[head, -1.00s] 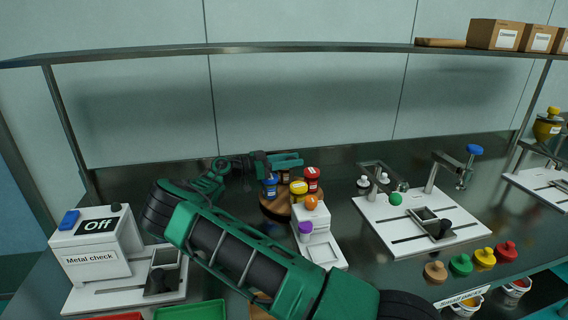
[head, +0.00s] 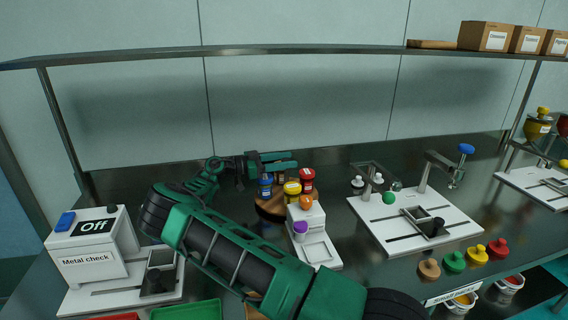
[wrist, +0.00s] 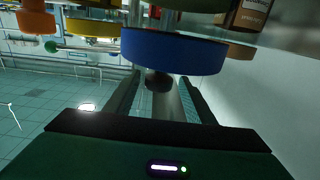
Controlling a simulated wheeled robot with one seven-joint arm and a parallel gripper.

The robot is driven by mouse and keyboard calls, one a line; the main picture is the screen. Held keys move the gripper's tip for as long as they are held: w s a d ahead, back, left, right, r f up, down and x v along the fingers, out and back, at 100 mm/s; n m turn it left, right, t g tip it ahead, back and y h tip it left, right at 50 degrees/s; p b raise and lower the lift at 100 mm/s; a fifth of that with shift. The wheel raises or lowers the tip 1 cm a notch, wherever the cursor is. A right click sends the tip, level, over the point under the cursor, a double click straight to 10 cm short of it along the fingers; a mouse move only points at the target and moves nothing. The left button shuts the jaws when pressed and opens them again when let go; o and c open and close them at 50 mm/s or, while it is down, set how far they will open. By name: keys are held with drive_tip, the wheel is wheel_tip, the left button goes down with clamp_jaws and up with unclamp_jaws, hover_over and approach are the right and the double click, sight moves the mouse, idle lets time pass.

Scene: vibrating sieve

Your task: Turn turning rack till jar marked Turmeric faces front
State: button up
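The turning rack (head: 268,209) is a round wooden stand left of the middle of the table. Blue (head: 265,187), yellow (head: 292,188) and red (head: 307,179) jars stand on it. Their labels are too small to read, so I cannot tell which is Turmeric. My gripper (head: 292,161) is above and behind the jars, its fingers apart. The wrist view appears upside down. It shows my gripper (wrist: 160,88) open, with a dark round knob (wrist: 158,80) between or just beyond the fingers. A blue lid (wrist: 173,51) is close by. Contact is unclear.
A white stand (head: 315,244) with orange and purple pieces is close in front of the rack. A metal check box (head: 92,245) reading Off stands left. A white slotted station (head: 400,238) is to the right. A shelf (head: 300,49) runs overhead.

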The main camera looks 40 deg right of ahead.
drive_tip(key=shift+d, duration=0.1)
wheel_tip(320, 180, up, 4)
drive_tip(key=shift+r, duration=0.15)
drive_tip(key=s+a+r, duration=0.2)
drive_tip(key=a+r, duration=0.4)
drive_tip(key=a, duration=0.5)
drive_tip(key=shift+a+r, duration=0.3)
drive_tip(key=shift+s+d+f, duration=0.1)
drive_tip(key=shift+s, duration=0.05)
